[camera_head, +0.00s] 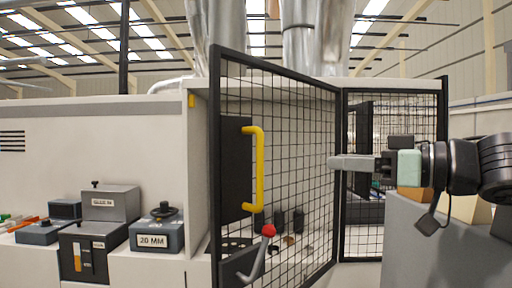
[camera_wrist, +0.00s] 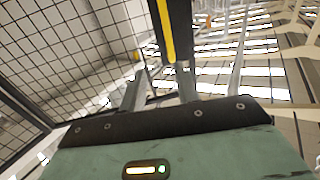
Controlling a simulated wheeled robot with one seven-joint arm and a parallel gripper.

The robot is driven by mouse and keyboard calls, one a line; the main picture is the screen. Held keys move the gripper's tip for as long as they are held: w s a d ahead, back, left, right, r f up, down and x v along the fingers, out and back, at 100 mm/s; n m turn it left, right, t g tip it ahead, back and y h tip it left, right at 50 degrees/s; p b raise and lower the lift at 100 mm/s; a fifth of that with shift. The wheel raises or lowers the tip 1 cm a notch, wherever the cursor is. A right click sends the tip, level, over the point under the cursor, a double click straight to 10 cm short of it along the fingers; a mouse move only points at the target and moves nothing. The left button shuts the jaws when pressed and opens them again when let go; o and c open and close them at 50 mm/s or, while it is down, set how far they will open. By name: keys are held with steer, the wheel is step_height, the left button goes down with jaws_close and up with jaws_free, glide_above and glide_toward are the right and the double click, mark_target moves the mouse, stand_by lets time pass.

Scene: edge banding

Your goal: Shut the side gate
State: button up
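The side gate (camera_head: 290,150) is a black-framed mesh panel standing at an angle, with its near, taller edge at the left in the head view. A yellow bar handle (camera_head: 259,168) on a black plate and a red-knobbed lever (camera_head: 268,231) are near that edge. My gripper (camera_head: 332,162) points left, level with the handle and apart from it, in front of the gate's far edge. In the wrist view my gripper (camera_wrist: 160,75) shows two separated fingers with nothing between them. A black bar with a yellow stripe (camera_wrist: 167,30) is ahead of the fingers; mesh is at left.
Another mesh panel (camera_head: 400,215) adjoins the gate's far edge. A white machine cabinet (camera_head: 100,140) stands at left, with a box marked 20 MM (camera_head: 157,236) and other control boxes. A grey block (camera_head: 425,250) is below my arm at right.

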steer(key=shift+n+g+y, duration=0.3)
steer(key=p+x, duration=0.1)
steer(key=x, duration=0.4)
steer(key=p+x, duration=0.1)
steer(key=x, duration=0.5)
steer(key=p+x, duration=0.1)
steer(key=x, duration=0.4)
steer(key=shift+s+a+r, duration=0.2)
steer(key=shift+a+r, duration=0.15)
steer(key=shift+a, duration=0.25)
jaws_close()
